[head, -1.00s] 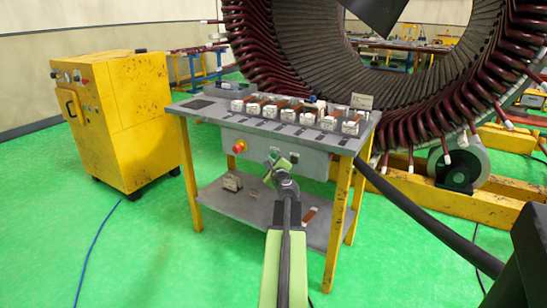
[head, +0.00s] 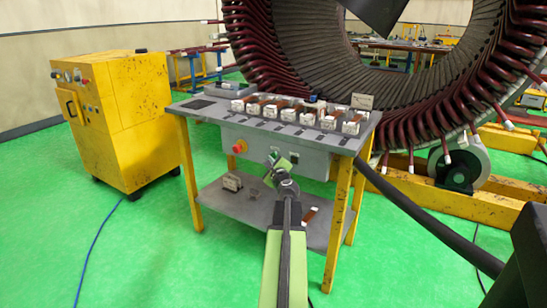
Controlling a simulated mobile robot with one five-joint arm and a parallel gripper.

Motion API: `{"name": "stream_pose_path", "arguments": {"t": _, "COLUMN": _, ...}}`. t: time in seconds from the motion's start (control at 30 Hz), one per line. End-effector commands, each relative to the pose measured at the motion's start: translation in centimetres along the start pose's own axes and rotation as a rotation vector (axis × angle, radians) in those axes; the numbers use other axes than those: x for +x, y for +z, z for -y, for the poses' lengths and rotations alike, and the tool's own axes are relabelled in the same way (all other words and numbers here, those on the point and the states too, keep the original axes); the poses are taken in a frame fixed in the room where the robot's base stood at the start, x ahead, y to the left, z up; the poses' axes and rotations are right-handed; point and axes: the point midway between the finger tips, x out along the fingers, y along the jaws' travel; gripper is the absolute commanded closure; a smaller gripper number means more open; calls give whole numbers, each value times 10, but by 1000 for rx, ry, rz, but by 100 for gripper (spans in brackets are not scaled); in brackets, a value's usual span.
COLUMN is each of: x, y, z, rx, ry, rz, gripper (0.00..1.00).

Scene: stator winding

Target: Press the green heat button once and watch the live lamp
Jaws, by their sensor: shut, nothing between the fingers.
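The grey control box (head: 258,147) is fixed under the front of the workbench top. A red knob on a yellow base (head: 240,147) sits at its left end. My gripper (head: 275,160) is shut and empty in front of the middle of the box. It covers part of the panel, and a small green patch (head: 286,163) shows beside it. I cannot tell whether this is the heat button or part of my gripper, or whether anything touches the panel. A small dark spot (head: 294,157) lies right of my gripper. I cannot make out a lit live lamp.
The workbench top (head: 200,104) carries several white blocks with copper pieces. Its lower shelf (head: 225,203) holds a few small parts. A yellow cabinet (head: 125,125) stands at left. The large stator ring (head: 262,65) is behind. A thick dark cable (head: 430,222) runs at right.

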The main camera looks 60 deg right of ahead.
Motion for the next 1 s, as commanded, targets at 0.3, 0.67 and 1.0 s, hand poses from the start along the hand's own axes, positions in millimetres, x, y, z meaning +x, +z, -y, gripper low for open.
{"name": "stream_pose_path", "arguments": {"t": 0.3, "x": 0, "y": 0, "z": 0, "rx": 0, "ry": 0, "rz": 0, "gripper": 100}}
{"name": "stream_pose_path", "arguments": {"t": 0.67, "x": 2, "y": -1, "z": 1, "rx": 0, "ry": 0, "rz": 0, "gripper": 100}}
{"name": "stream_pose_path", "arguments": {"t": 1.0, "x": 6, "y": -4, "z": 4, "rx": 0, "ry": 0, "rz": 0, "gripper": 100}}
